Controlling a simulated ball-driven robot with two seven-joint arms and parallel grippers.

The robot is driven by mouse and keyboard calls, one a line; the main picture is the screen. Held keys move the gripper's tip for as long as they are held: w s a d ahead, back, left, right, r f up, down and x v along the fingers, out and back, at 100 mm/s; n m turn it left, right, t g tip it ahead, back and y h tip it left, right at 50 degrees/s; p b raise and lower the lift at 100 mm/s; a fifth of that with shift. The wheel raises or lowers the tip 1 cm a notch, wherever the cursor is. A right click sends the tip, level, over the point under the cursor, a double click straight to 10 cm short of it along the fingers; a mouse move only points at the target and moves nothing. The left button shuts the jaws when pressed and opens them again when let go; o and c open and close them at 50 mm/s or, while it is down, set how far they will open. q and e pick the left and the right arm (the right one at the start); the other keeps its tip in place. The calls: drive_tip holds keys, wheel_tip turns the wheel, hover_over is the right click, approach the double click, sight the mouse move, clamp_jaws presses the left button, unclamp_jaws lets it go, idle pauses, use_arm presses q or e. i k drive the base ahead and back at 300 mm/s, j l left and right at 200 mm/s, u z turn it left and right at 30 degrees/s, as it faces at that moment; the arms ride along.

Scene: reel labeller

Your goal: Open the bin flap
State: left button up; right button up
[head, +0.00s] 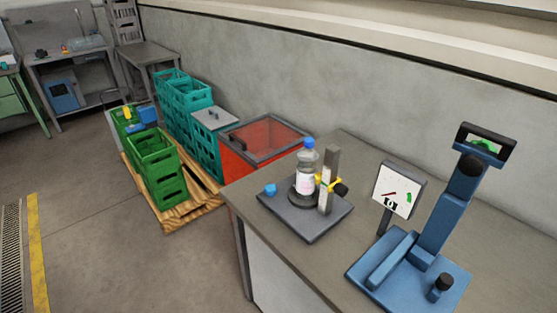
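A red bin (240,165) stands on the floor beyond the left end of the workbench, against the wall. Its flap (266,138), a dark-framed reddish panel, covers the top and looks closed. A dark handle (239,144) shows near the flap's left edge. The bench partly hides the bin's right and lower side. Neither of my grippers is in the head view.
The workbench (350,150) carries a dark plate (325,225) with a bottle (306,170), and a blue lever device (405,275) with a dial. Green crates (155,170) on a pallet (195,214) and teal crates (180,92) stand left of the bin. Floor in front is clear.

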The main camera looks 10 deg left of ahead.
sight(243, 149)
drive_tip(key=i+j, duration=0.25)
drive_tip(key=i+j+z, duration=0.1)
drive_tip(key=j, duration=0.3)
drive_tip(key=i+j+z, duration=0.1)
drive_tip(key=i+j, duration=0.2)
